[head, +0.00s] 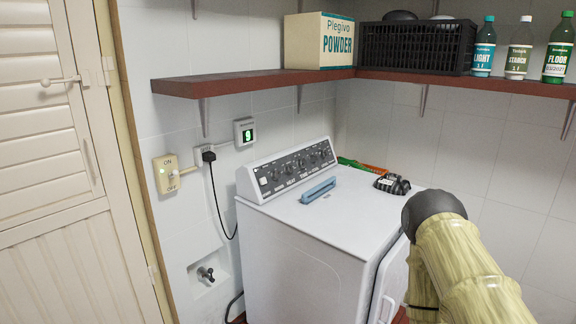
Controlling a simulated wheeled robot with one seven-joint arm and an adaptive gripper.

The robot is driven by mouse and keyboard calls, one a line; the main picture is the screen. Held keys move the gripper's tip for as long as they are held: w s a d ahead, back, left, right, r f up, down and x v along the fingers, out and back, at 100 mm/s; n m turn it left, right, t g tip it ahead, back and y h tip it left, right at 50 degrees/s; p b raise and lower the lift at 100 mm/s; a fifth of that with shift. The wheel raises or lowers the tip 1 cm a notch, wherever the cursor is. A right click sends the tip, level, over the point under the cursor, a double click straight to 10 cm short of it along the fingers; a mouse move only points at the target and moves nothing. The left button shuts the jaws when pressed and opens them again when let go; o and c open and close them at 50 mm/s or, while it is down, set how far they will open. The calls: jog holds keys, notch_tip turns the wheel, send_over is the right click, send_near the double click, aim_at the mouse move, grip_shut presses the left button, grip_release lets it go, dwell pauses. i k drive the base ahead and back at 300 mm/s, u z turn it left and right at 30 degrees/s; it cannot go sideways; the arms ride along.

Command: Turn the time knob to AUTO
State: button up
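The white washing machine (300,245) stands against the tiled wall in the head view. Its dark control panel (295,169) runs along the back of the top and carries a row of several knobs. The labels are too small to read, so I cannot tell which knob is the time knob or where any knob points. My arm shows at the lower right, in front of the machine's right side. My gripper is not in view.
A blue bar-shaped object (318,190) and a black object (392,184) lie on the machine's top. A red shelf (235,82) overhangs behind, with a powder box (320,42) and black crate (416,47). An ON/OFF wall switch (168,175) is left.

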aim_at(301, 163)
jog(key=u, duration=0.45)
jog(key=i, duration=0.95)
jog(key=z, duration=0.45)
